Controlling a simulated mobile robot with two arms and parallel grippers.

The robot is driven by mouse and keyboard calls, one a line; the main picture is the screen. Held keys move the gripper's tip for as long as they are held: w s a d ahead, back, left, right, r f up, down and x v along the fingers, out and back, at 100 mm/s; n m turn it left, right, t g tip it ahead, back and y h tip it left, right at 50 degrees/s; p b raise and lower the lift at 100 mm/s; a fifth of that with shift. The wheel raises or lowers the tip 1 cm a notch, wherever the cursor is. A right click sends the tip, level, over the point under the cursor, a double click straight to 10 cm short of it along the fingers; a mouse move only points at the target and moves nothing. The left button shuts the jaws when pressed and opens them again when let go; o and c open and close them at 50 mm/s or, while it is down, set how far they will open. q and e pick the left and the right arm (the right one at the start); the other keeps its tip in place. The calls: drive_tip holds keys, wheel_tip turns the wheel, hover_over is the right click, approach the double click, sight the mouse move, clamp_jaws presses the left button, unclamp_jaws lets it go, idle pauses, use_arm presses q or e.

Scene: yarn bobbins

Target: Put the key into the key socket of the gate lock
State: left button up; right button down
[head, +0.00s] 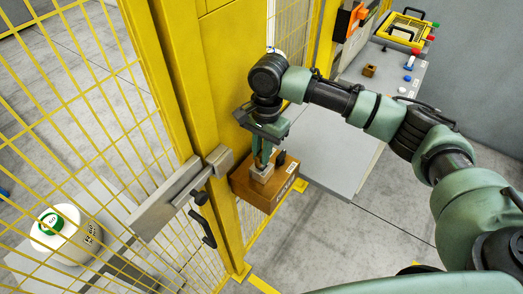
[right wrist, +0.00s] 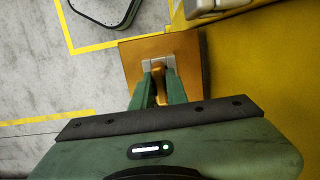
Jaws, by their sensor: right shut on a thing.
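In the right wrist view my right gripper (right wrist: 158,88) is shut on the orange-brown key (right wrist: 158,78), whose grip shows between the green fingers. My left gripper is out of view.
A yellow mesh gate (head: 95,100) with a grey bolt bar (head: 165,200) and black handle (head: 203,228) stands left of the box. A white bobbin (head: 75,240) is behind the mesh. A grey bench (head: 395,75) with buttons and a small brown block (head: 369,71) stands at the back right.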

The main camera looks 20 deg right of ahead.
drive_tip(key=shift+f, duration=0.35)
drive_tip(key=c, duration=1.3)
unclamp_jaws()
drive_tip(key=r+b, duration=0.1)
drive_tip(key=r, duration=0.3)
drive_tip(key=r+b, duration=0.1)
drive_tip(key=r, duration=0.1)
drive_tip(key=shift+w+d+r+b, duration=0.25)
drive_tip(key=shift+d+r+b, duration=0.05)
drive_tip(key=shift+r, duration=0.55)
